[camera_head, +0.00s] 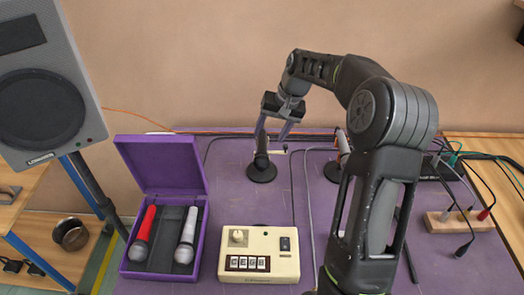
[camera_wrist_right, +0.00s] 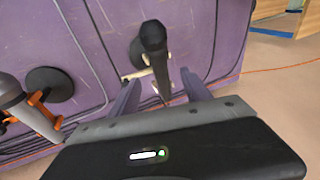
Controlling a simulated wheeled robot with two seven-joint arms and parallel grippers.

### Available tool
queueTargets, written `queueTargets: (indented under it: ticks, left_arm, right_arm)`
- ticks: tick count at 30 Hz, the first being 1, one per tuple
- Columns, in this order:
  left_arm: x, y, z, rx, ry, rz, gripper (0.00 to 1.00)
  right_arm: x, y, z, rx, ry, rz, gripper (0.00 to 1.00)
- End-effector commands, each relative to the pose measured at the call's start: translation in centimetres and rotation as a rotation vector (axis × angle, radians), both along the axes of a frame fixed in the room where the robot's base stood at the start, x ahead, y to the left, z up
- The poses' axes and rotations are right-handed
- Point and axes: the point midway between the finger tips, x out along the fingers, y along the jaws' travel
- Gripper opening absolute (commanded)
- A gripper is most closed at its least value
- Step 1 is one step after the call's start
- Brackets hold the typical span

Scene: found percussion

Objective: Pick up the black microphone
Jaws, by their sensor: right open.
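The black microphone (camera_head: 261,150) stands upright on a round black base (camera_head: 262,172) near the back of the purple table. In the right wrist view the black microphone (camera_wrist_right: 154,40) points toward the camera, its lower body between the two finger lines. My right gripper (camera_head: 275,130) is open, reaching down at the microphone from above and behind. The right wrist view shows its fingers (camera_wrist_right: 159,78) on either side of the microphone; I cannot tell whether they touch it. My left gripper is not in view.
A silver microphone (camera_head: 344,146) on a like stand is to the right, partly behind my arm. A purple case (camera_head: 172,274) holds a red and a white microphone. A cream box (camera_head: 258,274) sits at the front. Cables cross the table; a speaker (camera_head: 45,90) stands left.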

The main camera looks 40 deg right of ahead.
Motion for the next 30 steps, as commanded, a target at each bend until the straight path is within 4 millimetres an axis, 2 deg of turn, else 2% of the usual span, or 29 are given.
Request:
queueTargets:
  ticks: [5,16,25,30]
  left_arm:
    - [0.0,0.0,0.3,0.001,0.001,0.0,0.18]
    - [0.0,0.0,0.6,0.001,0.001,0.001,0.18]
    - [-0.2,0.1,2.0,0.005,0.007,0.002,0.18]
    - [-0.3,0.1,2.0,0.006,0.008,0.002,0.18]
  right_arm:
    - [0.5,0.2,-1.5,0.001,0.001,0.0,0.56]
    - [0.7,0.3,-2.0,0.002,0.002,0.001,0.56]
    - [2.0,0.8,-5.8,0.003,0.004,0.001,0.56]
    - [2.2,0.8,-6.5,0.001,0.001,0.0,0.56]
